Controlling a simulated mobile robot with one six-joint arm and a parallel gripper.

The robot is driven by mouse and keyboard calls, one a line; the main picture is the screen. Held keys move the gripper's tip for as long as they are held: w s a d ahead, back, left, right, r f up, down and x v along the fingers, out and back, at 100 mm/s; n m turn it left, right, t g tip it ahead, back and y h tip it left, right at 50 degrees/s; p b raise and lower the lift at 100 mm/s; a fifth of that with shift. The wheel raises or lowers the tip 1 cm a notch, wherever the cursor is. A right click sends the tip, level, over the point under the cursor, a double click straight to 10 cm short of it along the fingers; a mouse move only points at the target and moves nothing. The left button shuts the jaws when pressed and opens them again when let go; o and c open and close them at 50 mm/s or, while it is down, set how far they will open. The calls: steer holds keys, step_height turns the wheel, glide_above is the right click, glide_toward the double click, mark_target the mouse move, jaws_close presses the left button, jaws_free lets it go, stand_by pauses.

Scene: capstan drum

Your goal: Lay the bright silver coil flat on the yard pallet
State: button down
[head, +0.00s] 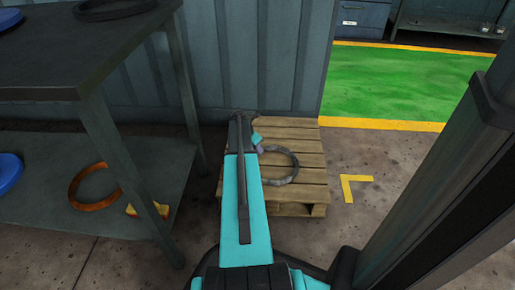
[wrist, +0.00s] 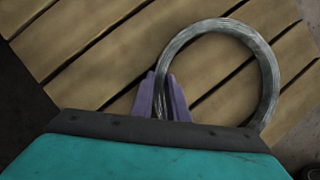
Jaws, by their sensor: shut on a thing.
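The silver coil (head: 290,168) is a grey wire ring, seen over the wooden yard pallet (head: 305,135). In the wrist view the coil (wrist: 270,80) shows as a large ring with slats of the pallet (wrist: 110,50) behind it. My gripper (wrist: 165,90) has its two purple fingers shut on the left side of the ring. In the head view my gripper (head: 259,148) is partly hidden by my arm. The near part of the ring is hidden in the wrist view. I cannot tell whether the coil touches the slats or hangs just above them.
A dark metal shelf unit (head: 105,50) stands on the left, with an orange ring (head: 75,190), a yellow block (head: 150,209) and blue items (head: 10,172). A corrugated wall (head: 260,50) stands behind the pallet. Open floor with a yellow corner mark (head: 350,185) lies to its right.

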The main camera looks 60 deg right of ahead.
steer(key=shift+f, duration=0.2)
steer(key=c, duration=1.6)
jaws_free()
steer(key=shift+c, duration=0.2)
steer(key=shift+f, duration=0.1)
steer(key=shift+a, duration=0.1)
steer(key=p+v, duration=0.6)
steer(key=v, duration=0.8)
steer(key=shift+s, duration=0.1)
